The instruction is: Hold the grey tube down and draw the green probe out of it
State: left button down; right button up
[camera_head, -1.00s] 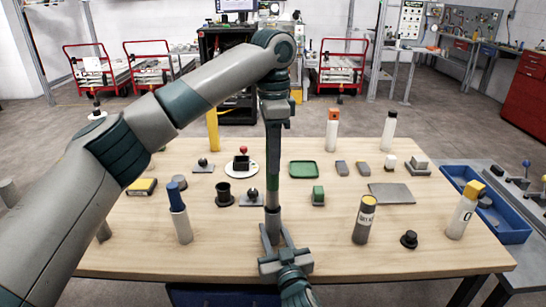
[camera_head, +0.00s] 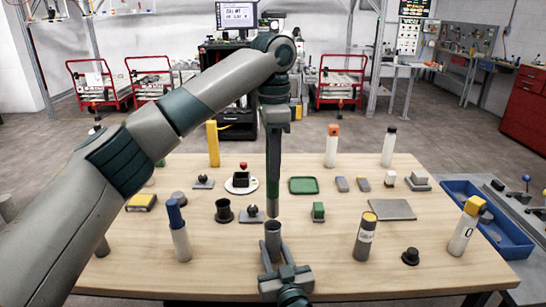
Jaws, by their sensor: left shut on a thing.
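The green probe (camera_head: 272,188) hangs upright in my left gripper (camera_head: 273,165), which is shut on its upper part. Its grey lower end is in the open air, just above the grey tube. The grey tube (camera_head: 273,232) stands upright near the table's front edge, and its dark mouth shows. My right gripper (camera_head: 276,254) is low at the front. Its two fingers are spread, one on each side of the tube's lower part, which they partly hide. The fingers look open, with a gap at the right finger.
A dark bottle (camera_head: 366,238) and a black knob (camera_head: 410,256) stand to the right on the table (camera_head: 330,270). A blue-capped bottle (camera_head: 180,236) stands left, and a black cup (camera_head: 223,211) is behind it.

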jog(key=o, duration=0.5)
jog(key=v, duration=1.2)
